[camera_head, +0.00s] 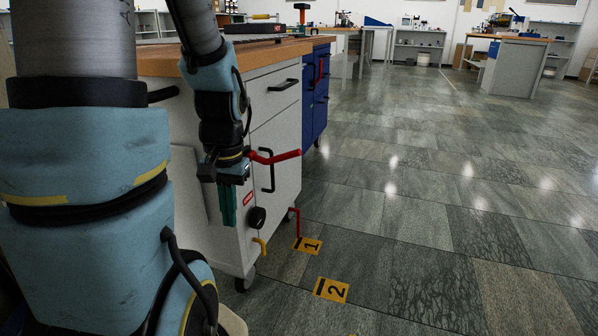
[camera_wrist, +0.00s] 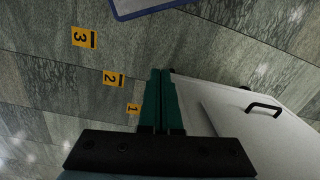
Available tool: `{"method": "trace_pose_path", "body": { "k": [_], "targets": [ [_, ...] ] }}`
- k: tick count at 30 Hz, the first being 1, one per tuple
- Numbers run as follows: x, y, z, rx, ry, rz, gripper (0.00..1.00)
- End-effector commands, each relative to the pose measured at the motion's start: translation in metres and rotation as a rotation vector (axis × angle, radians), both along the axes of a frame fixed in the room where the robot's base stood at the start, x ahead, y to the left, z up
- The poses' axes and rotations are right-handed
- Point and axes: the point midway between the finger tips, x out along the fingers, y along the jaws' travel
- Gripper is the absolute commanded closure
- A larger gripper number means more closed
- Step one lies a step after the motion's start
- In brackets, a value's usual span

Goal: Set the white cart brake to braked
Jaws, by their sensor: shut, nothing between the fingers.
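The white cart (camera_head: 274,130) stands left of centre in the head view, with a wooden top. I cannot tell which one is the brake. My gripper (camera_head: 229,208) hangs beside the cart, pointing down, its green fingers shut and empty. In the wrist view the shut fingers (camera_wrist: 161,78) are in front of the cart's pale panel (camera_wrist: 220,110); no lever shows there.
A blue cabinet (camera_head: 315,90) stands behind the cart. A blue-edged object (camera_wrist: 135,12) is at the wrist view's top. The floor to the right is clear.

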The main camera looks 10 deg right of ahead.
Motion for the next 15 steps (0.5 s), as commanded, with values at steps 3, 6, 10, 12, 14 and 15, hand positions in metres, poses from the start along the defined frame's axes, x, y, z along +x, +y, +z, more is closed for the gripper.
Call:
{"method": "trace_pose_path", "body": {
  "k": [3, 6, 10, 12, 14, 15],
  "targets": [
    [0.001, -0.015, -0.037, 0.131, 0.165, -0.273, 1.00],
    [0.006, -0.021, -0.059, 0.281, 0.306, -0.508, 1.00],
    [0.021, -0.031, -0.078, 0.517, 0.474, -0.791, 1.00],
    [0.032, -0.040, -0.084, 0.667, 0.558, -0.927, 1.00],
    [0.043, -0.052, -0.086, 0.807, 0.625, -1.033, 1.00],
    [0.050, -0.062, -0.086, 0.908, 0.666, -1.098, 1.00]
  ]
}}
